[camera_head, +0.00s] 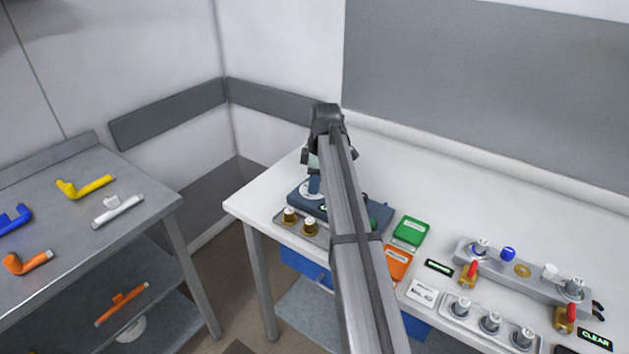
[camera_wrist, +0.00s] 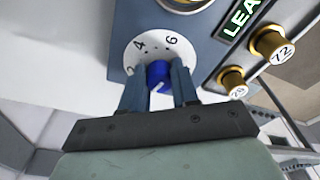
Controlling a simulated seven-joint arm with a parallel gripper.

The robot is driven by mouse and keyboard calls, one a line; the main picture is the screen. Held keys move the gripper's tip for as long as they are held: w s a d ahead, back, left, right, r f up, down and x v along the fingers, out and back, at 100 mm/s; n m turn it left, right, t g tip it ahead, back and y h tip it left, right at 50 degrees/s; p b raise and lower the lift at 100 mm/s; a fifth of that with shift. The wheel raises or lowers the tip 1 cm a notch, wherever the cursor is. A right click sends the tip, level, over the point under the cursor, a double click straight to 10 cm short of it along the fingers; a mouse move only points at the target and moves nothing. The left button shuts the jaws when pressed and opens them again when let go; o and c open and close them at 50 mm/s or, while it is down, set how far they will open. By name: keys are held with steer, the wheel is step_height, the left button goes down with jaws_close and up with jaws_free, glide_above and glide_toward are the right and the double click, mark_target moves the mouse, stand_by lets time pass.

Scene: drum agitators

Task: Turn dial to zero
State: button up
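The dial is a blue knob (camera_wrist: 158,74) on a round white plate (camera_wrist: 133,46) marked with numbers. The 4 and 6 are readable and a digit at the left is partly covered. A pale mark shows on the knob's lower side; no zero is visible. My gripper (camera_wrist: 160,80) has its two blue fingers on either side of the knob, apparently touching it. In the head view my gripper (camera_head: 313,172) points down at the dark blue device (camera_head: 298,200) on the white table. My arm hides much of that device there.
Brass knobs (camera_wrist: 272,44) numbered 72 and 29 sit beside the dial panel, near a lit green display (camera_wrist: 243,18). Green (camera_head: 411,231) and orange (camera_head: 398,262) boxes and a valve panel (camera_head: 520,271) stand to the right. A grey table (camera_head: 80,225) with pipe pieces is at left.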

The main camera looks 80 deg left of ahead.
steer(key=shift+o, duration=0.6)
steer(key=shift+s+d+f, duration=0.1)
steer(key=shift+d+f, duration=0.05)
steer(key=shift+r, duration=3.15)
